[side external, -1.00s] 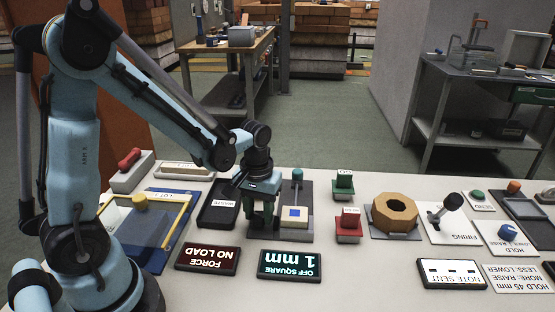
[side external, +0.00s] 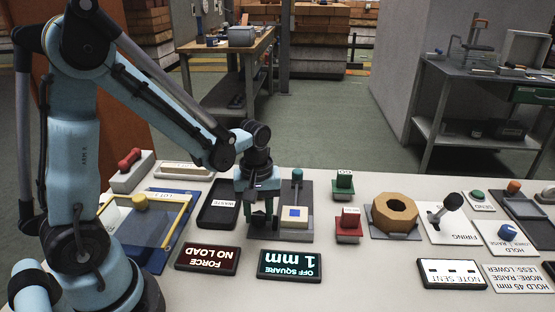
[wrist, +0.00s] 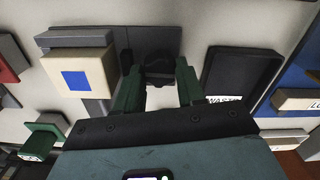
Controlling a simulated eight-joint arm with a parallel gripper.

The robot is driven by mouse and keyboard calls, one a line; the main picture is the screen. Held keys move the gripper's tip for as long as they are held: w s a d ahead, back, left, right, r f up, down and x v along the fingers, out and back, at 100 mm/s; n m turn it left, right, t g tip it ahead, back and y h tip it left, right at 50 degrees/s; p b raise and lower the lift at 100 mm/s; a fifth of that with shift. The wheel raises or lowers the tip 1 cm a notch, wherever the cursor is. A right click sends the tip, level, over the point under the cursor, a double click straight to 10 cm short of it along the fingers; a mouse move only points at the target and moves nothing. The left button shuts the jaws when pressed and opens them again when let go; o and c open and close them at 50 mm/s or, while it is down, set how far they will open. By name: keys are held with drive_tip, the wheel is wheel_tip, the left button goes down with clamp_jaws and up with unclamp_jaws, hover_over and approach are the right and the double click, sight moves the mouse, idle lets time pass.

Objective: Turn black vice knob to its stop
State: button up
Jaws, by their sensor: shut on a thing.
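My gripper (side external: 262,222) points down at the left side of the vice's dark base plate (side external: 292,238). In the wrist view its two green fingers (wrist: 158,90) stand on either side of the black knob (wrist: 158,68), shut on it. In the side view the fingers hide the knob. A cream block with a blue square (side external: 295,215) sits on the plate just right of my gripper; it also shows in the wrist view (wrist: 103,65). A teal-topped post (side external: 297,175) rises behind the block. The knob's turn angle cannot be read.
A black waste tray (side external: 218,205) lies close left of my gripper. In front stand a "NO LOAD" force display (side external: 207,258) and an "OFF SQUARE 1 mm" display (side external: 290,265).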

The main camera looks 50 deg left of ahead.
sight(258, 215)
drive_tip(key=o, duration=1.1)
drive_tip(key=shift+c, duration=0.2)
drive_tip(key=shift+w+r, duration=0.1)
drive_tip(key=shift+r, duration=3.9)
